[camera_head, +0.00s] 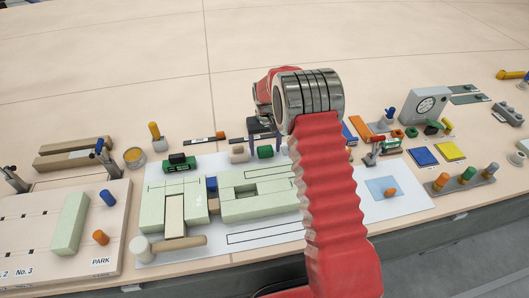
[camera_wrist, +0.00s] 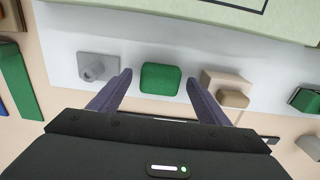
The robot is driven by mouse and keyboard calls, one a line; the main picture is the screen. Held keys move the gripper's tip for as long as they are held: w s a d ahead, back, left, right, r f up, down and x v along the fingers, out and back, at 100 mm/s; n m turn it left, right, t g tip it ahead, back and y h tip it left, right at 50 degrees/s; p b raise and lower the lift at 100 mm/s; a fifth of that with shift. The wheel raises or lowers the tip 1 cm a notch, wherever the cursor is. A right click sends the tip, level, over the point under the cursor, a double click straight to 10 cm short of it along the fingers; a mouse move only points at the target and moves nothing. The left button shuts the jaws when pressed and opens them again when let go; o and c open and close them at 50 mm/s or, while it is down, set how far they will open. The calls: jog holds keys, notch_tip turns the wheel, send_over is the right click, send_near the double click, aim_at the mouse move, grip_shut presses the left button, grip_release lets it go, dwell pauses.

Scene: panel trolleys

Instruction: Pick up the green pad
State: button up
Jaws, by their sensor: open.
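The green pad (camera_wrist: 160,79), a small rounded green block, sits on the white sheet in the wrist view, between the two fingers and slightly beyond their tips. In the head view it shows as a small green block (camera_head: 265,152) at the back edge of the white sheet. My gripper (camera_wrist: 158,80) is open and empty, with one finger on each side of the pad and a gap on both sides. In the head view my gripper (camera_head: 263,138) is just above and behind the pad, partly hidden by my arm.
A beige block (camera_wrist: 226,88) stands right of the pad and a grey fitting (camera_wrist: 98,67) left of it in the wrist view. Pale green blocks (camera_head: 260,205) lie in front on the white sheet (camera_head: 405,203). A mallet (camera_head: 165,246) lies at the front left.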

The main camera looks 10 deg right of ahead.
jog(key=shift+c, duration=0.3)
jog(key=c, duration=1.1)
